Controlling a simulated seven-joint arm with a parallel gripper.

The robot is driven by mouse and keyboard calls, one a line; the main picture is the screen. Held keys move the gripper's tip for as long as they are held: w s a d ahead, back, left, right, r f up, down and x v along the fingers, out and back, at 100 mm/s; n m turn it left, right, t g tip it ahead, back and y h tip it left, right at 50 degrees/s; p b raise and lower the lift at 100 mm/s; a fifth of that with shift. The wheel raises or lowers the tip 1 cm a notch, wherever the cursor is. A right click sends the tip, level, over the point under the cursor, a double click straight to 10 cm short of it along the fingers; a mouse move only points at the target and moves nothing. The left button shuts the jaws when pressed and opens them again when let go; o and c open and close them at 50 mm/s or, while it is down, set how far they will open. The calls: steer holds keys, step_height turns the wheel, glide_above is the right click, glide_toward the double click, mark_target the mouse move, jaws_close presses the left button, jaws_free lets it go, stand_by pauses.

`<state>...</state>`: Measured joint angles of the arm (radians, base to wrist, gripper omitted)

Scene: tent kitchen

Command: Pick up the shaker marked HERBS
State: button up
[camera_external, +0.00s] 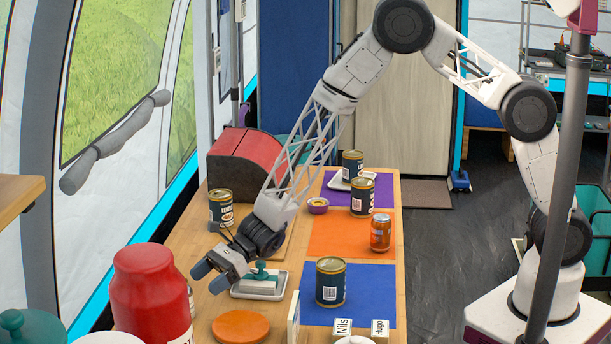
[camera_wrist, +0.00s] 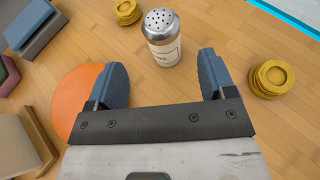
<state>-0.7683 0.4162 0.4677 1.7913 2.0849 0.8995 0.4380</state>
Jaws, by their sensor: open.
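A shaker (camera_wrist: 166,52) with a shiny perforated metal top and a pale label stands upright in the wrist view. Only part of the label shows, and I cannot read it surely. My gripper (camera_wrist: 162,76) is open and empty, its two blue fingers spread apart, with the shaker just beyond the gap between the fingertips. In the external view my gripper (camera_external: 215,281) hangs low over the left side of the wooden table. A small pale strip there, beside the red jar, may be the shaker, mostly hidden.
A red jar (camera_external: 152,297) stands left of my gripper in the external view. A green-handled dish (camera_external: 257,290) and an orange disc (camera_external: 240,327) are close by. Cans (camera_external: 331,284) stand on coloured mats.

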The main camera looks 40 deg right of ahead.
steer(key=shift+x, duration=1.25)
steer(key=shift+a, duration=0.15)
steer(key=shift+w+x, duration=0.2)
steer(key=shift+x, duration=2.3)
steer(key=shift+f, duration=0.1)
steer(key=c, duration=1)
steer(key=shift+r, duration=1.65)
steer(key=shift+s+d+r, duration=0.15)
steer(key=shift+d+r, duration=0.05)
steer(key=shift+d, duration=0.1)
steer(key=s+d, duration=0.3)
steer(key=d, duration=0.1)
steer(key=s+d+r, duration=0.1)
steer(key=s+d, duration=0.2)
steer(key=d, duration=0.1)
steer(key=s+d, duration=0.3)
steer(key=d, duration=0.1)
steer(key=shift+s+d+r, duration=0.1)
steer(key=shift+d+r, duration=0.1)
